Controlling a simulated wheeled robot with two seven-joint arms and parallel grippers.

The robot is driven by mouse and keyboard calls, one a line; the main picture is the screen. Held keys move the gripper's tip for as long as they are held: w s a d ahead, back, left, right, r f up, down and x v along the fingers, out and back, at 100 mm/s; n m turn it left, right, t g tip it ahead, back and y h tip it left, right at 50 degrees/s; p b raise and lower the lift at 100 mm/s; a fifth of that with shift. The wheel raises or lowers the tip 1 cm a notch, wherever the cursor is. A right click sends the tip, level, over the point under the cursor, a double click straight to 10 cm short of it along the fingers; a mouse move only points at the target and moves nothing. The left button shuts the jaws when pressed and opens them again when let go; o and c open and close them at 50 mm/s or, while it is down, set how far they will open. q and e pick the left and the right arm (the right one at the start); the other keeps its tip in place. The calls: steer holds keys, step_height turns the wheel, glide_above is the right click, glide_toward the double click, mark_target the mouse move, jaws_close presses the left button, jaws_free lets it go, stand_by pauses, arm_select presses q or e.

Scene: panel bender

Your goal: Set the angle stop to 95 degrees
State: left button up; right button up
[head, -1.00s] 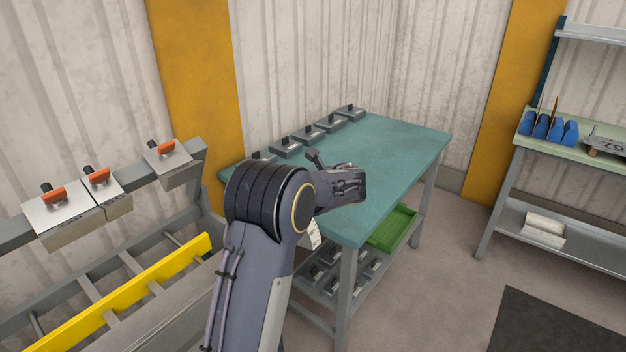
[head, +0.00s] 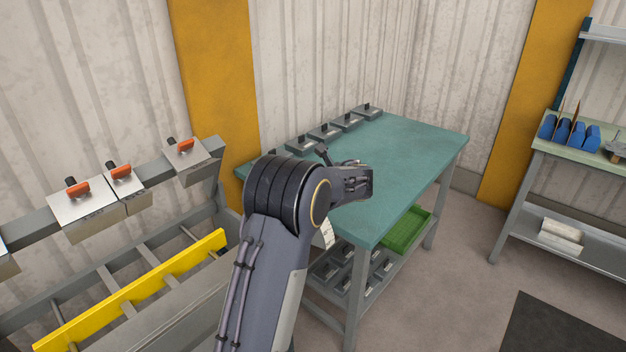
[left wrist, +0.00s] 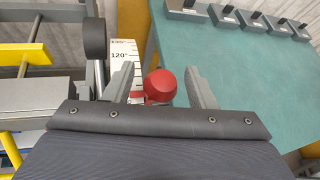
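The angle stop's white scale (left wrist: 122,60) shows in the left wrist view, with 120° readable and a higher mark at its top edge. A red round knob (left wrist: 160,86) sits just right of the scale. My left gripper (left wrist: 158,72) is open, with one finger on each side of the knob and a visible gap to it. The left finger overlaps part of the scale. In the head view a strip of the scale (head: 328,235) shows beside my arm, which hides the knob. The pointer's reading cannot be made out. My right gripper is in neither view.
A green-topped table (head: 410,150) with several grey blocks along its back edge stands beside my arm. A green tray (head: 405,232) is below it. The bender with its yellow bar (head: 130,290) and orange-handled tools (head: 77,188) is at left.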

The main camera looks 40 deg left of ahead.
arm_select(q)
steer(key=b+v, duration=0.1)
steer(key=v, duration=0.7)
steer(key=shift+b, duration=0.3)
steer(key=shift+f, duration=0.1)
